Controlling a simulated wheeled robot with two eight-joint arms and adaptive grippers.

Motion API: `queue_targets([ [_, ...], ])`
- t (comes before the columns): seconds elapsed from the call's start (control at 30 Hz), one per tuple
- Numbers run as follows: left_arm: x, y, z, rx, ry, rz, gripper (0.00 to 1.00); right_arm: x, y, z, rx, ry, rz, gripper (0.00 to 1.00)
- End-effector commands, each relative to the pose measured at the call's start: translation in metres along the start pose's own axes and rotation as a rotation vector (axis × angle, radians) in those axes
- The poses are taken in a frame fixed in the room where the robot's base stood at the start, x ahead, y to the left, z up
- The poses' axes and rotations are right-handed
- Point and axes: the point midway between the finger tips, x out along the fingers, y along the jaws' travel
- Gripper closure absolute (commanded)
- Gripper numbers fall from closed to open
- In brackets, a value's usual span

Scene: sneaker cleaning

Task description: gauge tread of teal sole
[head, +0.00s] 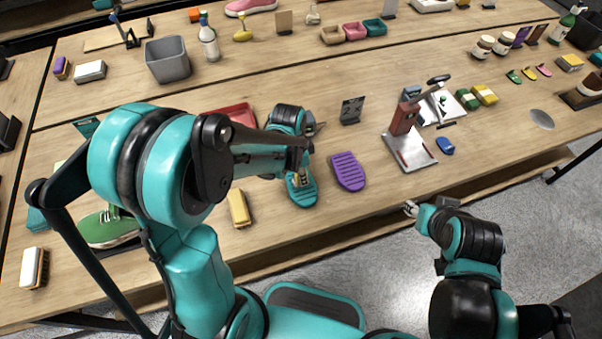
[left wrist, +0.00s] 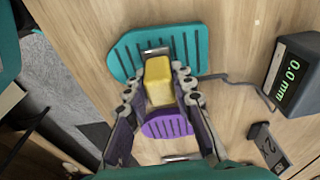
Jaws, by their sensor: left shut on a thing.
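The teal sole (head: 302,195) lies ridged side up on the table near its front edge; it also shows in the left wrist view (left wrist: 120,62). My left gripper (left wrist: 160,85) is shut on a yellow block-shaped gauge probe (left wrist: 158,78), held over the teal sole's near edge in the wrist view. Whether the probe touches the tread I cannot tell. A cable runs to a dark display box (left wrist: 288,72) reading 0.0 mm. The purple sole (head: 347,171) lies just right of the teal one. My right gripper (head: 410,208) hangs off the table's front edge, its fingers too small to judge.
A small dark card stand (head: 352,111) stands behind the purple sole. A red-columned stand (head: 404,118) is to the right. The tabletop around the purple sole is bare.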

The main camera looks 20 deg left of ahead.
Motion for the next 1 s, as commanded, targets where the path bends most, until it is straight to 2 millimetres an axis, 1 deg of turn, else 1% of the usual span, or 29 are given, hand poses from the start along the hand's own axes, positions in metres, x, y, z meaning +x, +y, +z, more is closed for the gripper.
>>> queue_targets([
  [0.8, 0.0098, 0.0, 0.0011, 0.0, 0.0, 0.0, 1.0, 0.0073, 0.0, 0.0052, 0.0, 0.0, 0.0, 0.6],
  [1.0, 0.0095, 0.0, 0.0011, 0.0, 0.0, 0.0, 1.0, 0.007, 0.0, 0.005, 0.0, 0.0, 0.0, 0.6],
])
